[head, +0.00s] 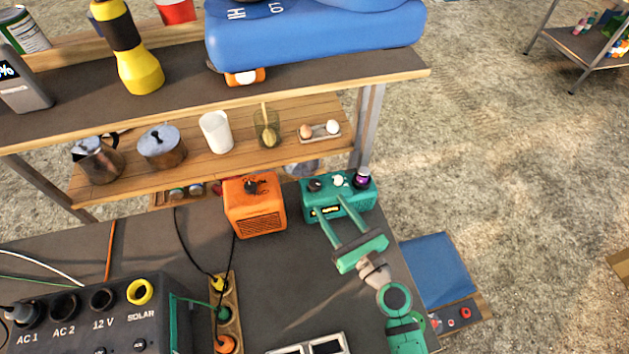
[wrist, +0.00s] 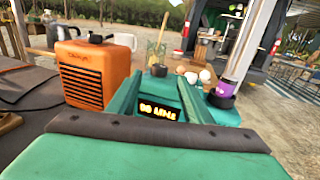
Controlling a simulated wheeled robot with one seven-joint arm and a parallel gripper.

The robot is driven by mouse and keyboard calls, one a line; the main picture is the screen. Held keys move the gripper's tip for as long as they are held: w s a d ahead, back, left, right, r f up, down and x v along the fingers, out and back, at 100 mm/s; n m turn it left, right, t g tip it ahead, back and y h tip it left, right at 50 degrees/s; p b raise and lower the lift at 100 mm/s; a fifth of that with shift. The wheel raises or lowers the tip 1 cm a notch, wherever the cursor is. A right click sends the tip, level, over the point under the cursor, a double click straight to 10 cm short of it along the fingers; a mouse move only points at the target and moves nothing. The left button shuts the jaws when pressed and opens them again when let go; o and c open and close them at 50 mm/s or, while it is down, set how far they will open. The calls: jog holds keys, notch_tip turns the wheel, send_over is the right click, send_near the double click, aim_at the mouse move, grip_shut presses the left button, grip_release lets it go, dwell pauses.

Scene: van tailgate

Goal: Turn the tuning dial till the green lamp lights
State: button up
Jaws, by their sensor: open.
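A teal radio-like box (head: 364,196) stands on the grey bench, with a black knob (head: 315,185), a pale round piece (head: 338,181) and a purple-and-black piece (head: 361,181) on top. In the wrist view the black knob (wrist: 159,70) shows above an amber-lettered display (wrist: 159,110). My green gripper (head: 331,205) is open, its two fingers stretched toward the box's front and top. The knob appears between the fingers in the wrist view, but contact cannot be told. I see no lamp clearly lit green.
An orange box (head: 258,218) with a dark dial stands close to the left. A dark power unit (head: 120,310), cables and a wooden socket strip (head: 229,300) lie at the front left. A shelf (head: 190,165) with pots, cups and eggs stands behind. The bench middle is clear.

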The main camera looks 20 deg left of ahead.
aim_at(318, 188)
jog(key=shift+x, duration=4.9)
jog(key=shift+w, duration=0.1)
jog(key=c, duration=1.1)
